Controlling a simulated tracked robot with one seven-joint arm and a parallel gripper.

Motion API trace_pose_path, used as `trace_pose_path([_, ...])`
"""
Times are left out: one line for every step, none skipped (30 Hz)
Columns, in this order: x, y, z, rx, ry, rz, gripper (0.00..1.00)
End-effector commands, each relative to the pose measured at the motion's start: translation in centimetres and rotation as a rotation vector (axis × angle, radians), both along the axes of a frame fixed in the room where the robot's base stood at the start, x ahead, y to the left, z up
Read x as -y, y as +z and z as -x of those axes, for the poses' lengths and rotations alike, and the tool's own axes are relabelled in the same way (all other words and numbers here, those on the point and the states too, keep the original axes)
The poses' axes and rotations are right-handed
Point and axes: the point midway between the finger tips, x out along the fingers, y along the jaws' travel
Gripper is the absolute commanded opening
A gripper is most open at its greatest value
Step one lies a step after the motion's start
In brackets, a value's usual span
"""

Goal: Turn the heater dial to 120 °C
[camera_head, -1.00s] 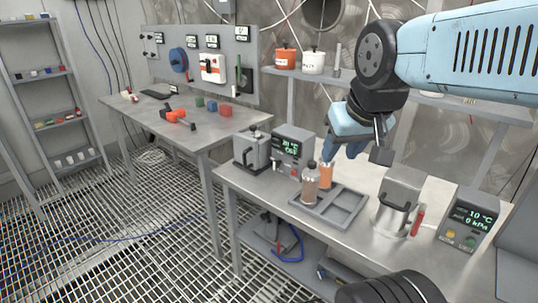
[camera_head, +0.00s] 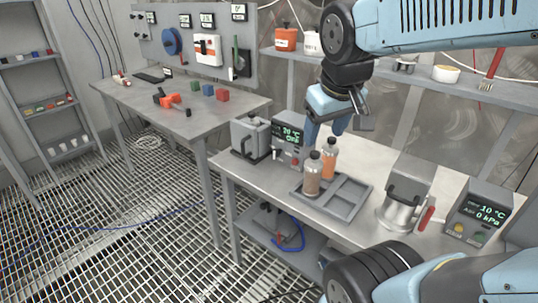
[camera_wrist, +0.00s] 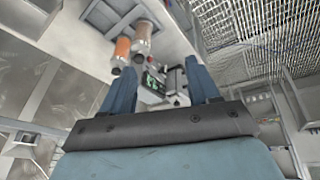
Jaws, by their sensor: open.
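The heater's control box (camera_head: 289,142) stands on the near bench, with a green display that seems to read 20 °C and a smaller line below. A red button (camera_head: 295,162) is on its front; I cannot make out the dial clearly. The grey heater body (camera_head: 249,139) stands to its left. My gripper (camera_head: 326,130) is open and empty, above and to the right of the control box, apart from it. In the wrist view the control box display (camera_wrist: 151,82) shows small between my open fingers (camera_wrist: 160,72).
A brown bottle (camera_head: 313,175) and an orange bottle (camera_head: 330,158) stand in a grey tray (camera_head: 345,203) just below my gripper. A shelf (camera_head: 440,82) runs behind.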

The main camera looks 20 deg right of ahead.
Motion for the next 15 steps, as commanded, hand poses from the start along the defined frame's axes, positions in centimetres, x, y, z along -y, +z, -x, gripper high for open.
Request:
trace_pose_path([0.1, -0.9, -0.9, -0.046, 0.046, 0.036, 0.6])
trace_pose_path([0.2, -1.3, -1.3, -0.069, 0.073, 0.058, 0.6])
trace_pose_path([0.3, -1.8, -1.9, -0.1, 0.108, 0.087, 0.6])
trace_pose_path([0.4, -2.2, -2.3, -0.124, 0.135, 0.111, 0.6])
trace_pose_path([0.5, -2.7, -2.7, -0.148, 0.163, 0.133, 0.6])
trace_pose_path([0.6, -3.2, -3.3, -0.179, 0.2, 0.164, 0.6])
trace_pose_path([0.7, -3.7, -3.7, -0.202, 0.228, 0.187, 0.6])
trace_pose_path([0.8, -4.1, -4.2, -0.225, 0.257, 0.211, 0.6])
trace_pose_path([0.8, -4.7, -4.7, -0.255, 0.294, 0.241, 0.6])
trace_pose_path([0.9, -5.1, -5.2, -0.278, 0.323, 0.264, 0.6])
trace_pose_path([0.9, -5.6, -5.6, -0.302, 0.351, 0.289, 0.6])
trace_pose_path([1.0, -6.2, -6.2, -0.333, 0.391, 0.322, 0.6])
trace_pose_path([1.0, -6.6, -6.6, -0.356, 0.419, 0.344, 0.6])
trace_pose_path([1.0, -7.1, -7.0, -0.378, 0.449, 0.369, 0.6])
trace_pose_path([0.9, -7.7, -7.6, -0.41, 0.489, 0.402, 0.6])
